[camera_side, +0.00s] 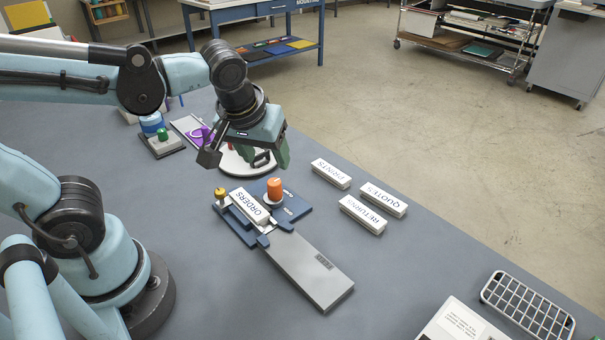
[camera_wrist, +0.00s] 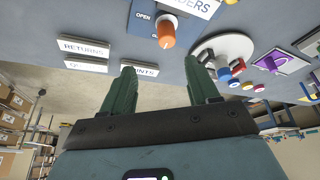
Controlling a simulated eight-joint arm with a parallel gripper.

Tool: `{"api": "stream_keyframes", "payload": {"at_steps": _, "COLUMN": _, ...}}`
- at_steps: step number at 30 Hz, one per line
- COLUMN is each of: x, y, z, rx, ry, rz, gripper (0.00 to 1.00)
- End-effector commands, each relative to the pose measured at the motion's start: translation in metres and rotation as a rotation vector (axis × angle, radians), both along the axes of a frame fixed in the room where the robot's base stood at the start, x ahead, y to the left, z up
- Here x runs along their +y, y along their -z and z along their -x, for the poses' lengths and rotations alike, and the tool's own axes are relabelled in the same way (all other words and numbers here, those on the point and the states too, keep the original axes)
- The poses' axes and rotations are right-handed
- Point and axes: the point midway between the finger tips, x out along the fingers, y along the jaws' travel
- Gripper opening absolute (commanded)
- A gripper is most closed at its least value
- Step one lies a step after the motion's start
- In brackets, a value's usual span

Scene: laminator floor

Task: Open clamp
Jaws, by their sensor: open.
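The clamp is a blue fixture (camera_side: 294,206) with an upright orange knob (camera_side: 275,188) and a small yellow knob (camera_side: 220,194). A white block marked ORDERS (camera_side: 248,205) lies in it. In the wrist view the orange knob (camera_wrist: 167,33) stands on a blue plate (camera_wrist: 146,26) with an OPEN label beside it. My gripper (camera_side: 267,160) is open, with green fingers, above and behind the clamp, apart from the knob. In the wrist view my gripper (camera_wrist: 162,72) has nothing between its fingers.
A grey plate (camera_side: 312,270) extends from the clamp toward the front. Loose blocks marked PRINTS (camera_side: 331,174), QUOTES (camera_side: 383,200) and RETURNS (camera_side: 362,215) lie to the right. A white round base (camera_side: 232,166) sits under my gripper. A wire rack (camera_side: 527,308) stands front right.

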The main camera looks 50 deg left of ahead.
Motion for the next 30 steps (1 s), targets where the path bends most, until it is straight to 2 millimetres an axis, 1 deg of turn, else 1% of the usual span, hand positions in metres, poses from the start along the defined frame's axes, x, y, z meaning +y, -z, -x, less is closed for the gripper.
{"api": "stream_keyframes", "payload": {"at_steps": 3, "x": -0.002, "y": -0.002, "z": -0.004, "rx": 0.023, "ry": -0.142, "rz": -0.012, "gripper": 0.60}}
{"api": "stream_keyframes", "payload": {"at_steps": 6, "x": -0.002, "y": -0.003, "z": -0.005, "rx": 0.027, "ry": -0.222, "rz": -0.020, "gripper": 0.60}}
{"api": "stream_keyframes", "payload": {"at_steps": 10, "x": -0.001, "y": -0.001, "z": -0.006, "rx": 0.027, "ry": -0.266, "rz": -0.024, "gripper": 0.60}}
{"api": "stream_keyframes", "payload": {"at_steps": 13, "x": 0.000, "y": 0.004, "z": -0.007, "rx": 0.027, "ry": -0.269, "rz": -0.023, "gripper": 0.60}}
{"api": "stream_keyframes", "payload": {"at_steps": 17, "x": 0.004, "y": 0.016, "z": -0.011, "rx": 0.027, "ry": -0.269, "rz": -0.023, "gripper": 0.60}}
{"api": "stream_keyframes", "payload": {"at_steps": 30, "x": 0.018, "y": 0.065, "z": -0.025, "rx": 0.026, "ry": -0.267, "rz": -0.022, "gripper": 0.60}}
